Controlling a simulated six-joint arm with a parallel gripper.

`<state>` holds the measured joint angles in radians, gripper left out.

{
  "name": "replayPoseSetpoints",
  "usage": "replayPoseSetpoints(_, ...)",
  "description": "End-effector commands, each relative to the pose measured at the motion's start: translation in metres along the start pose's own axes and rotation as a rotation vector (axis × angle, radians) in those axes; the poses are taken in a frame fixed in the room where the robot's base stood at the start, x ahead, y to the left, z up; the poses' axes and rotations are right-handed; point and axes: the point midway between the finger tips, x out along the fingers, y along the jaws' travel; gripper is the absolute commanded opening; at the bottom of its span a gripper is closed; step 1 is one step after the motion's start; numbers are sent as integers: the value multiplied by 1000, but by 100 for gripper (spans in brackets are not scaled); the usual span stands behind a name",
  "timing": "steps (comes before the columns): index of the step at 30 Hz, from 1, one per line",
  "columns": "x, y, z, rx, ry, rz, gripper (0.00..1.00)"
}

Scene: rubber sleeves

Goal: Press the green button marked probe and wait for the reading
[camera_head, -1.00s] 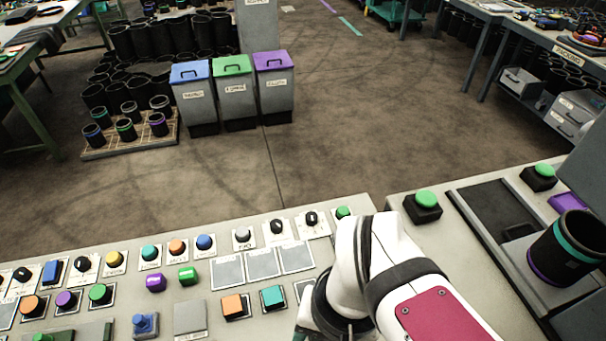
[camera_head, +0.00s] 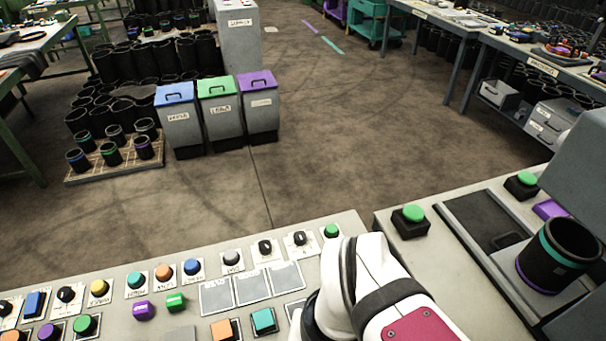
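Several green buttons show, and I cannot read which is marked probe. One green button (camera_head: 414,213) sits on a black box at the left of the right-hand bench. Another green button (camera_head: 526,179) on a black box is at that bench's far edge. A smaller green button (camera_head: 331,230) is at the right end of the control panel (camera_head: 345,222). A black rubber sleeve (camera_head: 545,268) with teal and purple bands stands upright at the station on the right. My white arm reaches in from the bottom centre; my gripper is not visible.
Coloured knobs and buttons fill the panel to the left, including an orange square button (camera_head: 222,329) and a teal one (camera_head: 264,320). Three lidded bins, blue, green (camera_head: 220,115) and purple, stand on the floor beyond. A grey machine housing (camera_head: 585,185) rises at far right.

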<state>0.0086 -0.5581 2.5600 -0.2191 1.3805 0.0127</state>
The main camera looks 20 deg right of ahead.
Motion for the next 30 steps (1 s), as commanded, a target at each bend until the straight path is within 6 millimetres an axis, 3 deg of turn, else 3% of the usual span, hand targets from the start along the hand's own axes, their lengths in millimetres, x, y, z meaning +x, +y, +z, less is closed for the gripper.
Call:
replayPoseSetpoints(2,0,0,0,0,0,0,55)
replayPoseSetpoints(11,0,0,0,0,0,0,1)
replayPoseSetpoints(30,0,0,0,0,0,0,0)
